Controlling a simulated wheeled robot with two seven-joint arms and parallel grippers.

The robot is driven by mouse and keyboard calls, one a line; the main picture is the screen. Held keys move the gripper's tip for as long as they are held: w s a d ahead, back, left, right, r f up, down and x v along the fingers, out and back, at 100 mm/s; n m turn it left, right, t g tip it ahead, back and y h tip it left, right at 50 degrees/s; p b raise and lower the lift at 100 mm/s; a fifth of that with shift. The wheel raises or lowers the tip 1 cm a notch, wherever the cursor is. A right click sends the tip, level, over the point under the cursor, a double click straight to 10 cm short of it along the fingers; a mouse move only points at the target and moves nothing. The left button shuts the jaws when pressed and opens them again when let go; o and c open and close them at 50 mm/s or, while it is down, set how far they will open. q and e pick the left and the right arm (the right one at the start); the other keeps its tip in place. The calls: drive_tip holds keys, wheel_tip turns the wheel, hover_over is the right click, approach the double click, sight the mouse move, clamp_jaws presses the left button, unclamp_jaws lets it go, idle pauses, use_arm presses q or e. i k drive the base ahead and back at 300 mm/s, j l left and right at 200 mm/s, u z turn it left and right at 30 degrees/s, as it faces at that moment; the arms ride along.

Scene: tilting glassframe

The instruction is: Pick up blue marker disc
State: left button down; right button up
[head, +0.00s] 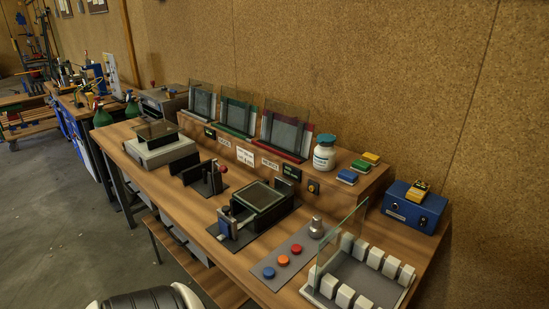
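The blue marker disc (269,272) lies flat on a grey mat (297,250) near the front edge of the workbench. An orange disc (283,261) and a red disc (297,249) lie behind it in a slanting row on the same mat. Nothing covers the blue disc. Neither of my grippers shows in the head view.
A metal knob-shaped piece (316,228) stands at the mat's far end. Right of the mat is a rack (366,280) with white blocks and an upright glass pane. Left is a black fixture with a framed glass plate (259,195).

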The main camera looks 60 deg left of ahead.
sight(269, 272)
drive_tip(key=u, duration=1.75)
drive_tip(key=j+z, duration=0.15)
drive_tip(key=z, duration=0.3)
drive_tip(key=i+j+z, duration=0.1)
drive_tip(key=z, duration=0.3)
drive_tip(key=j+z, duration=0.25)
drive_tip(key=z, duration=0.2)
